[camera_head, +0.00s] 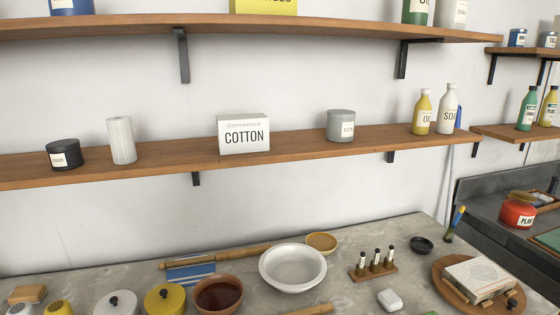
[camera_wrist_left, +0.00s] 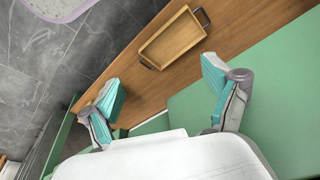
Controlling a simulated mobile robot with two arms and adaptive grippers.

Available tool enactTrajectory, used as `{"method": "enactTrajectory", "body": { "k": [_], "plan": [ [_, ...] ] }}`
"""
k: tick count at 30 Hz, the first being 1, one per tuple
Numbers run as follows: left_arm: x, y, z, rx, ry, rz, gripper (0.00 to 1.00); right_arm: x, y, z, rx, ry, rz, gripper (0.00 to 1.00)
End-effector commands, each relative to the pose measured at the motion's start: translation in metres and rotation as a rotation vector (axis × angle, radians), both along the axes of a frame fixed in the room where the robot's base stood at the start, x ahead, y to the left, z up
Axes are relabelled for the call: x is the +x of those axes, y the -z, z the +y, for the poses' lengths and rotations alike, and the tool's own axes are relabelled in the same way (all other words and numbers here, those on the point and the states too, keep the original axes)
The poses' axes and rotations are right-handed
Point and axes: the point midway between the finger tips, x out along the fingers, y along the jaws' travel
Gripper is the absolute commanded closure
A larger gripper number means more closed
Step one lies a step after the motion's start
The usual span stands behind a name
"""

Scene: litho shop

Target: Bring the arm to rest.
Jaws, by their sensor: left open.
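In the left wrist view my left gripper (camera_wrist_left: 165,87) is open, with its two teal-padded fingers wide apart. Nothing is between the fingers. Past them is a wooden surface with a small wooden tray (camera_wrist_left: 143,56) with dark handles lying on it, apart from the fingers. Neither of my arms shows in the head view, and my right gripper is in neither view.
In the head view a stone counter (camera_head: 215,262) holds a white basin (camera_head: 292,286), a brown bowl (camera_head: 218,290), a yellow lidded pot (camera_head: 165,299) and a bottle rack (camera_head: 373,268). Wooden shelves (camera_head: 180,150) run above. Green panels (camera_wrist_left: 285,115) flank my left gripper.

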Motion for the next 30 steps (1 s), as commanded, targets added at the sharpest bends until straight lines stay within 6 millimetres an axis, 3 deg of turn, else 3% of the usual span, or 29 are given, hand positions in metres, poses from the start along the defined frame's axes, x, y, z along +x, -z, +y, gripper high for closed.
{"method": "enactTrajectory", "body": {
  "k": [1, 5, 9, 12, 15, 21, 30],
  "plan": [
    [-0.004, 0.027, 0.0, 0.002, 0.002, 0.018, 0.12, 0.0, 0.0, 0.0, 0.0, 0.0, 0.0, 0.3],
    [-0.024, 0.101, 0.003, 0.006, 0.008, 0.052, 0.12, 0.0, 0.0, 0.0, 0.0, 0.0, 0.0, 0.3],
    [-0.066, 0.176, 0.009, 0.01, 0.017, 0.089, 0.12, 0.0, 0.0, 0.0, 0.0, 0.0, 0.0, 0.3],
    [-0.103, 0.219, 0.015, 0.014, 0.022, 0.113, 0.12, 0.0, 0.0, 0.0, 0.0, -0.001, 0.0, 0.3],
    [-0.14, 0.247, 0.022, 0.017, 0.028, 0.134, 0.12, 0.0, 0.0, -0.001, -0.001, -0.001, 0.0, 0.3],
    [-0.187, 0.272, 0.031, 0.021, 0.035, 0.154, 0.12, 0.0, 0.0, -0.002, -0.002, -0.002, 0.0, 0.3],
    [-0.194, 0.274, 0.033, 0.021, 0.036, 0.156, 0.12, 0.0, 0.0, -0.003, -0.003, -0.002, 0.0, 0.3]
  ]
}}
